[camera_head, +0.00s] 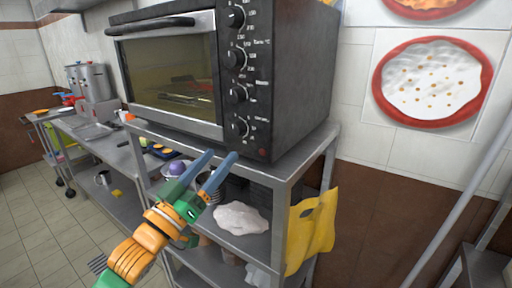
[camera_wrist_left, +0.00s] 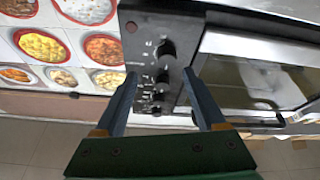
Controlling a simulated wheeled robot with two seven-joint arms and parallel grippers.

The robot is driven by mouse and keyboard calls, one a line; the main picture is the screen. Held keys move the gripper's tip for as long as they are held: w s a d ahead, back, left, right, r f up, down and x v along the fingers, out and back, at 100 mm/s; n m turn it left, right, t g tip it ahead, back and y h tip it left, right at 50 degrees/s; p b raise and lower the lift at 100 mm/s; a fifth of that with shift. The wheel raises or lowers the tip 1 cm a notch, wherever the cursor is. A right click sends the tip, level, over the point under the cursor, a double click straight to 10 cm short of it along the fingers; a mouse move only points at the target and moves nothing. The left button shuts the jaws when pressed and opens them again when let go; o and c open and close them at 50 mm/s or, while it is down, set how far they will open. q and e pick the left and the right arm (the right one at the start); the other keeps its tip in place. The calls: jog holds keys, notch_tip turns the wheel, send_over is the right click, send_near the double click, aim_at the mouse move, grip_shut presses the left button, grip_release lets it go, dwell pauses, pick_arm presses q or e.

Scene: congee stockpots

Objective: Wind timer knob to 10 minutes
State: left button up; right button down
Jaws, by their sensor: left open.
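The black toaster oven (camera_head: 290,80) stands on a metal shelf unit, with a column of several black knobs right of its glass door. The lowest knob (camera_head: 239,127) is just above my left gripper (camera_head: 220,156) in the head view; I cannot read which knob is the timer. The gripper is open and empty, with blue fingers pointing up toward the panel. In the left wrist view, which looks upside down, the panel lies beyond the open fingers (camera_wrist_left: 160,76). The lowest knob (camera_wrist_left: 166,48) appears topmost there, apart from the fingers. My right gripper is not visible.
The oven door handle (camera_head: 152,25) juts out at the upper left. The metal shelf unit (camera_head: 290,167) has a white bag (camera_head: 241,217) below and a yellow bag (camera_head: 312,230) hanging at its side. A counter with steel pots (camera_head: 97,80) stands farther left.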

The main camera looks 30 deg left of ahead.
aim_at(234, 133)
pick_arm(q)
jog(key=w+r+p, duration=0.1)
jog(key=w, duration=0.1)
jog(key=w+a+p, duration=0.1)
jog(key=w, duration=0.1)
jog(key=w+r+p, duration=0.1)
jog(key=w, duration=0.1)
jog(key=shift+a+r, duration=0.15)
jog(key=shift+r, duration=0.15)
jog(key=shift+w+d, duration=0.2)
jog(key=shift+d, duration=0.1)
jog(key=shift+s+a, duration=0.1)
jog(key=shift+c, duration=0.4)
jog(key=shift+a, duration=0.1)
jog(key=c, duration=0.3)
grip_shut()
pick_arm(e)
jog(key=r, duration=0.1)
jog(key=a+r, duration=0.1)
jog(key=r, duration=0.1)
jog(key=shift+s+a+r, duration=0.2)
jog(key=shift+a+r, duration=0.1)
